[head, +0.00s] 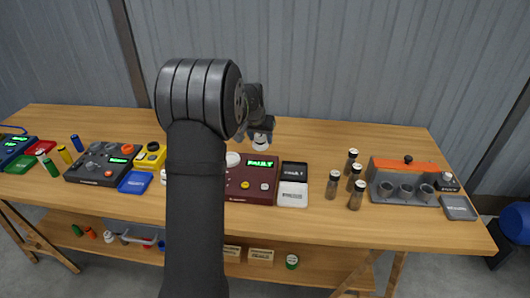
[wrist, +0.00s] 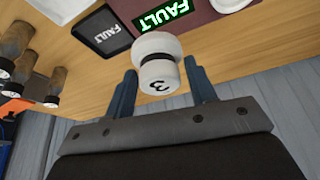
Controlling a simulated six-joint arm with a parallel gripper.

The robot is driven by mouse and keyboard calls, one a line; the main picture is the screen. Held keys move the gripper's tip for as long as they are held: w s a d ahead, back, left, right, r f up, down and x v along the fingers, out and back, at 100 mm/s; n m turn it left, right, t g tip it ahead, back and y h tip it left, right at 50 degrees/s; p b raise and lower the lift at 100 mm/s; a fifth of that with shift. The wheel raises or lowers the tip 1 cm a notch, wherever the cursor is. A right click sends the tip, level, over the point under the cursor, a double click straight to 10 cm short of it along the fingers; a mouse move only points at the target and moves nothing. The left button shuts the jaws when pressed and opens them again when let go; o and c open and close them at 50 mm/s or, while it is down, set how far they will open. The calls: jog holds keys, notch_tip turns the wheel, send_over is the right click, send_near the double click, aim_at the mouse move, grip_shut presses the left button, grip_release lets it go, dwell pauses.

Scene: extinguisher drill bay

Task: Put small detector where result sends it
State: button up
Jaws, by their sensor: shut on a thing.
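My gripper (wrist: 160,82) is shut on the small detector (wrist: 157,62), a white rounded piece marked "3". In the head view the small detector (head: 261,142) shows below my gripper (head: 260,133), held above the back edge of the dark red tester (head: 239,188). The tester's green display (head: 259,163) reads "FAULT"; it also shows in the wrist view (wrist: 166,17). Right of the tester is a black tray (head: 294,170) labelled "FAULT", seen also in the wrist view (wrist: 102,36). A white tray (head: 292,194) lies in front of it; its label is too small to read.
A round white piece (head: 233,159) is at the tester, partly behind my arm. Several dark bottles (head: 334,184) stand right of the trays. An orange-and-grey rack (head: 402,182) is farther right. Another device (head: 101,163) and a blue tray (head: 135,182) are left.

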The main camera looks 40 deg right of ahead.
jog(key=s+d+f, duration=0.4)
jog(key=s+d, duration=0.3)
jog(key=d, duration=0.4)
notch_tip(320, 180, down, 6)
jog(key=shift+d+r, duration=0.1)
jog(key=shift+r, duration=0.1)
jog(key=shift+w+f, duration=0.1)
jog(key=shift+f, duration=2.1)
jog(key=shift+f, duration=0.1)
jog(key=o, duration=0.7)
jog(key=shift+r, duration=0.35)
jog(key=v, duration=1.1)
jog(key=shift+s+a+r, duration=0.25)
